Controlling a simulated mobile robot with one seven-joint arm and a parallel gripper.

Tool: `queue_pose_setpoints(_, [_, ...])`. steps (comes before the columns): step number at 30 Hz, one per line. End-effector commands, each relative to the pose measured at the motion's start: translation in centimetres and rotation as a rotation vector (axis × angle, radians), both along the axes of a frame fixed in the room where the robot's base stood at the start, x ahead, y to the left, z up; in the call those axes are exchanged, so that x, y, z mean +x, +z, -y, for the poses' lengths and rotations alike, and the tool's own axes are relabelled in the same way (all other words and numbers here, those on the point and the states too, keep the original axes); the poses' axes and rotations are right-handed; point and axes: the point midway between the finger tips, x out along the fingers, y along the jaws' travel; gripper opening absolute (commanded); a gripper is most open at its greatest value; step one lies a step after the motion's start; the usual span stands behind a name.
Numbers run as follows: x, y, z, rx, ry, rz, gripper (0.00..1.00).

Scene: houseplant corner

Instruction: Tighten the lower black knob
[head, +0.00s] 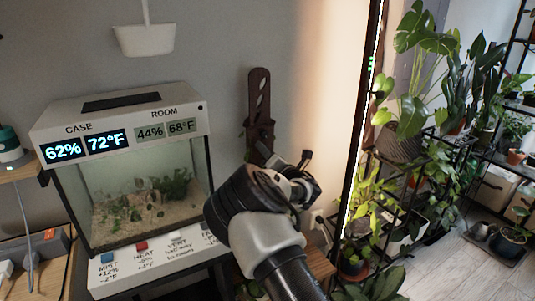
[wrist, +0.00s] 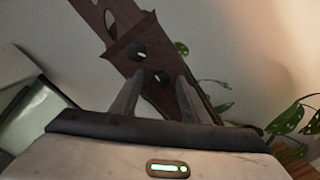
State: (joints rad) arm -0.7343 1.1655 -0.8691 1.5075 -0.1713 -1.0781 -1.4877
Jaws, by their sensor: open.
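A dark brown upright bracket (head: 259,90) with cut-outs is on the wall right of the terrarium; it slants across the wrist view (wrist: 128,28). In the wrist view the upper black knob (wrist: 138,52) sits on its face. The lower black knob (wrist: 160,79) shows farther down, in the gap between my fingertips. Both knobs have a pale mark. My gripper (wrist: 159,78) is open, with a finger on either side of the lower knob in the picture. I cannot tell whether they touch it. In the head view my gripper (head: 304,162) is right of the bracket's lower part, and the knobs are not clear.
A glass terrarium (head: 140,205) with a lit display hood stands left of my arm. A white holder (head: 144,40) hangs above it. Plant shelves (head: 395,190) stand to the right. In the wrist view, leaves (wrist: 287,118) hang near the right side.

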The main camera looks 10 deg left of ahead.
Motion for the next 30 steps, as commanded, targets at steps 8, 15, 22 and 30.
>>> queue_pose_setpoints(8, [0.02,-0.01,0.03,0.000,-0.001,-0.001,0.31])
queue_pose_setpoints(15, [0.01,0.00,0.04,0.001,-0.001,-0.001,0.01])
queue_pose_setpoints(22, [0.02,0.00,0.07,0.027,-0.001,-0.017,0.01])
queue_pose_setpoints(30, [0.06,0.04,0.16,0.150,-0.002,-0.100,0.01])
